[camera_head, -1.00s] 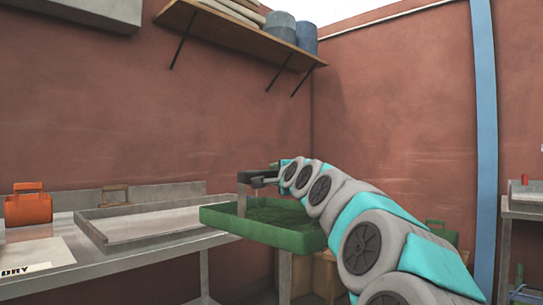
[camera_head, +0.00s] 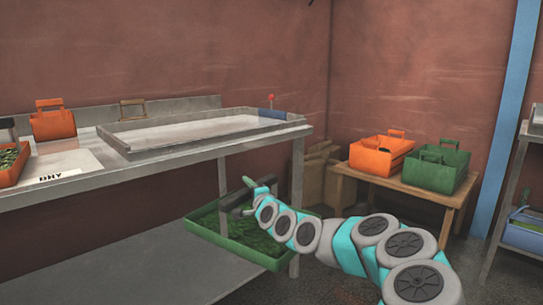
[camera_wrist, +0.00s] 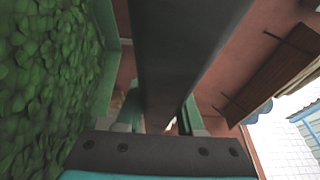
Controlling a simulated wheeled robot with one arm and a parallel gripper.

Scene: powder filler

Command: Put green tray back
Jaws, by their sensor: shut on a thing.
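The green tray (camera_head: 228,246) holds green leaves and hangs from my gripper, below the level of the steel table's top. My gripper (camera_head: 256,194) is shut on the tray's dark handle bar. In the wrist view the handle bar (camera_wrist: 180,50) runs between the fingers, and the leaves (camera_wrist: 45,90) fill the left side. The tray looks roughly level in the head view. It overlaps the table's right front leg and lower shelf in the picture; I cannot tell whether it touches them.
The steel table (camera_head: 215,150) bears a shallow metal tray (camera_head: 120,145), an orange carrier (camera_head: 53,124) and a DRY label sheet (camera_head: 60,167). A low wooden table (camera_head: 410,192) holds an orange carrier (camera_head: 370,160) and a green carrier (camera_head: 430,175). A rack (camera_head: 500,215) stands at the right edge.

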